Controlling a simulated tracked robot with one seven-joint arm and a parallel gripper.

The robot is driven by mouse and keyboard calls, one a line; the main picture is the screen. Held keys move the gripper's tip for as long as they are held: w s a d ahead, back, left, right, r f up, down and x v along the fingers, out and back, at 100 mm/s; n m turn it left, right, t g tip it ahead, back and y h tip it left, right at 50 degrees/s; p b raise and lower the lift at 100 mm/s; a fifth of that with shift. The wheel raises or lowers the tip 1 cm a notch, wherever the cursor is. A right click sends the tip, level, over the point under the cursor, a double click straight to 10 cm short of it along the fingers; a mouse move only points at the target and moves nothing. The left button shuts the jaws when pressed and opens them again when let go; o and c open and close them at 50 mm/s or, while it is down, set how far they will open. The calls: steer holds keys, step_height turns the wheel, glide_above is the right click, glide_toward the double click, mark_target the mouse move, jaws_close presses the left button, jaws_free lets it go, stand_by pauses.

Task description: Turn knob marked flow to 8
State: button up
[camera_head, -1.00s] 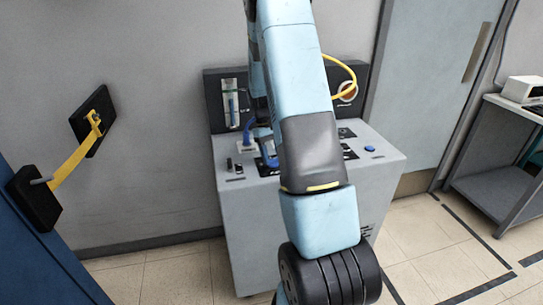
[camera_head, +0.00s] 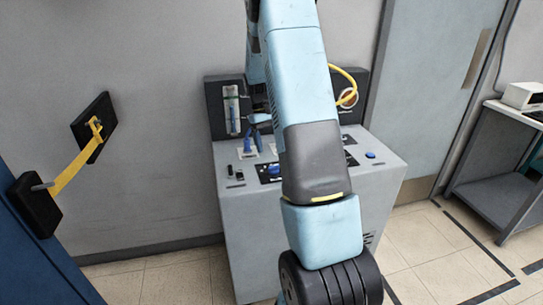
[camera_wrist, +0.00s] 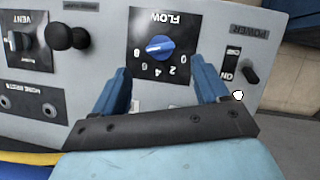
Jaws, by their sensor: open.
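The flow knob (camera_wrist: 158,47) is blue with a white mark, on a black plate (camera_wrist: 163,20) lettered FLOW, upside down in the wrist view. The figures 0 to 8 surround it. The white mark lies on the left part of the knob, near the 8 side; its exact reading is unclear. My gripper (camera_wrist: 162,80) is open, its two blue fingers apart on either side of the dial's lower part, with the knob beyond and between them. They do not appear to touch it. In the head view my gripper (camera_head: 253,138) is over the console top, partly hidden by my arm.
A POWER switch (camera_wrist: 251,74) is close to the right finger. A black VENT knob (camera_wrist: 20,41) and black round knobs (camera_wrist: 70,37) are at left. The grey console (camera_head: 245,225) stands against the wall. A yellow hose (camera_head: 345,78) and a blue button (camera_head: 370,155) are at right.

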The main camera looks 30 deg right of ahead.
steer(key=v, duration=0.6)
steer(key=shift+r, duration=0.25)
steer(key=s+a+r+t, duration=0.5)
steer(key=s+a+r, duration=0.5)
steer(key=s+r, duration=0.3)
steer(key=s+a+r+t, duration=0.1)
steer(key=s+a, duration=0.3)
steer(key=s, duration=0.5)
steer(key=s+a+r+t, duration=0.2)
steer(key=s+a+t, duration=0.2)
steer(key=s, duration=0.5)
steer(key=shift+s+a, duration=0.15)
steer(key=shift+a, duration=0.2)
steer(key=shift+r, duration=0.15)
